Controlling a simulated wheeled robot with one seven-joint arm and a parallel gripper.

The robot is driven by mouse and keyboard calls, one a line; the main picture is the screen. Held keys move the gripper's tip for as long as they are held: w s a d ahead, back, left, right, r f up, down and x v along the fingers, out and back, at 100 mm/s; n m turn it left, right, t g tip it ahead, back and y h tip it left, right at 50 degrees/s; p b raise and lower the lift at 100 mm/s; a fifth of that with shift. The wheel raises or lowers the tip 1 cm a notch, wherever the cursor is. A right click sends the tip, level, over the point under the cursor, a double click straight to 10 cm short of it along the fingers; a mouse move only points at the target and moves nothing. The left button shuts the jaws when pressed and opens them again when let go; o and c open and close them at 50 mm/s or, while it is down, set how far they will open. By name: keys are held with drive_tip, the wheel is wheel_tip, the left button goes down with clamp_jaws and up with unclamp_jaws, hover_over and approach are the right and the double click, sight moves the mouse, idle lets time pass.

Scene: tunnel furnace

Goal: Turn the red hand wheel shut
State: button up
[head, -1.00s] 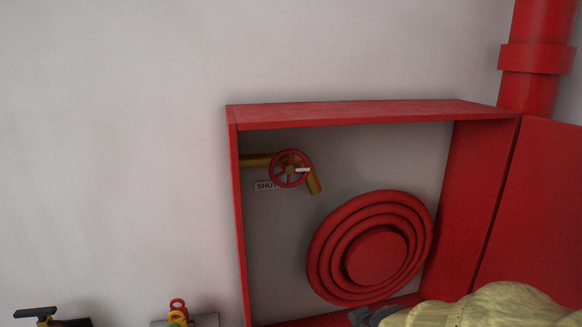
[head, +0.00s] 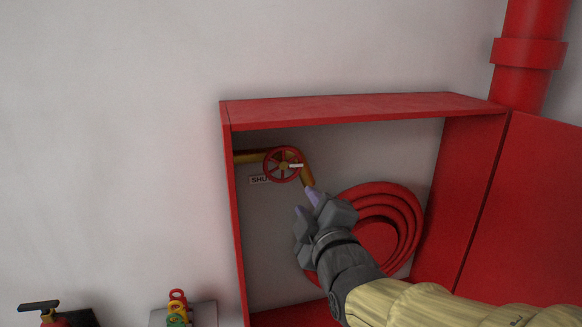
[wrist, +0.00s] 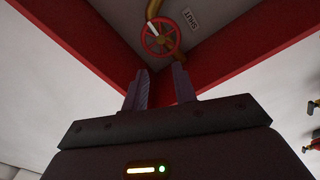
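The red hand wheel (head: 284,164) sits on a brass-coloured pipe (head: 250,157) in the upper left of the open red cabinet (head: 360,108). A white mark on the wheel points right in the head view. A label reading SHUT (head: 260,180) is on the back wall, below and left of the wheel. My gripper (head: 307,203) is below and slightly right of the wheel, apart from it. In the wrist view the wheel (wrist: 160,36) lies beyond my two fingertips (wrist: 160,72), which are spread with nothing between them.
A coiled red hose reel (head: 400,215) fills the cabinet's lower right, partly hidden by my arm. The cabinet door (head: 535,215) stands open at right. A red pipe (head: 528,60) rises above. A fire extinguisher (head: 55,318) and coloured rings (head: 177,305) are at lower left.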

sight(284, 166)
drive_tip(key=p+x, duration=0.8)
drive_tip(key=x, duration=0.9)
drive_tip(key=shift+a+f, duration=0.1)
clamp_jaws()
